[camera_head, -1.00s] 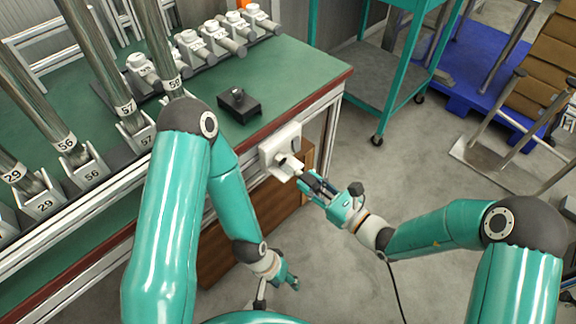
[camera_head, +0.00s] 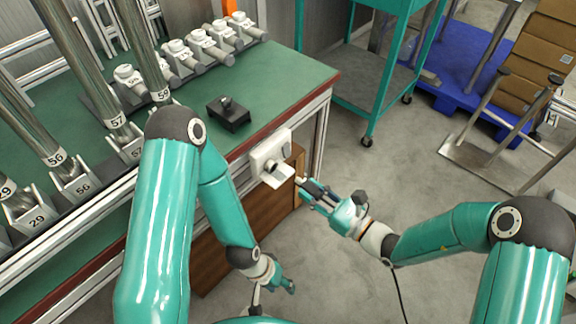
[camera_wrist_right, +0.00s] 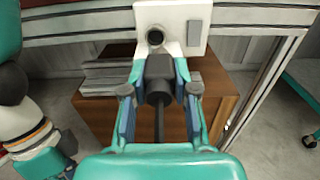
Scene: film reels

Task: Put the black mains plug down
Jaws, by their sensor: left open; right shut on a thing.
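My right gripper (camera_head: 318,194) is shut on the black mains plug (camera_wrist_right: 158,78), which sits between its fingertips in the right wrist view. The plug's dark cord runs back through the gripper. The white wall socket (camera_head: 270,157) is on the front of the green-topped bench, its round dark hole visible in the right wrist view (camera_wrist_right: 155,38). The plug is out of the socket, a short way in front of it. My left gripper (camera_head: 284,284) is open and empty, low near the floor in front of the bench.
A wooden box (camera_head: 225,235) is under the bench. The green bench top (camera_head: 285,85) holds a black block (camera_head: 228,115), metal tubes in numbered holders and several white fittings. A teal trolley (camera_head: 368,85) and blue pallet (camera_head: 455,75) stand behind. Grey floor between is clear.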

